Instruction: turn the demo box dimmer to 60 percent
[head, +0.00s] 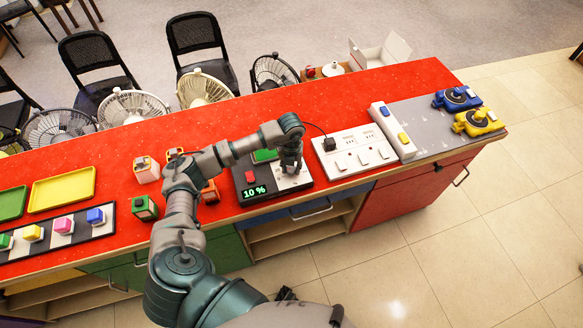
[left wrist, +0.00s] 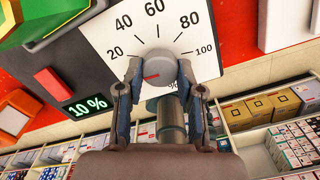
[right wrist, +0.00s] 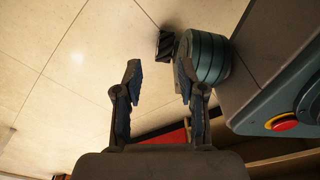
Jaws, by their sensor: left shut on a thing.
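The demo box (head: 283,193) is a dark box on the red counter. Its display (head: 255,191) reads 10 %, also in the left wrist view (left wrist: 87,106). The dimmer is a round grey knob (left wrist: 160,72) with a short red mark, on a white dial panel (left wrist: 120,38) marked 20, 40, 60, 80 and 100. My left gripper (head: 290,168) comes down over the panel and is shut on the knob, one finger on each side. My right gripper (right wrist: 158,72) is open and empty, above the tiled floor.
A white socket panel (head: 350,158) with a black plug and a grey board with blue (head: 457,98) and yellow (head: 478,122) devices lie right of the box. Small coloured blocks, a yellow tray (head: 63,188) and a green tray (head: 12,204) are to the left. Fans and chairs stand behind the counter.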

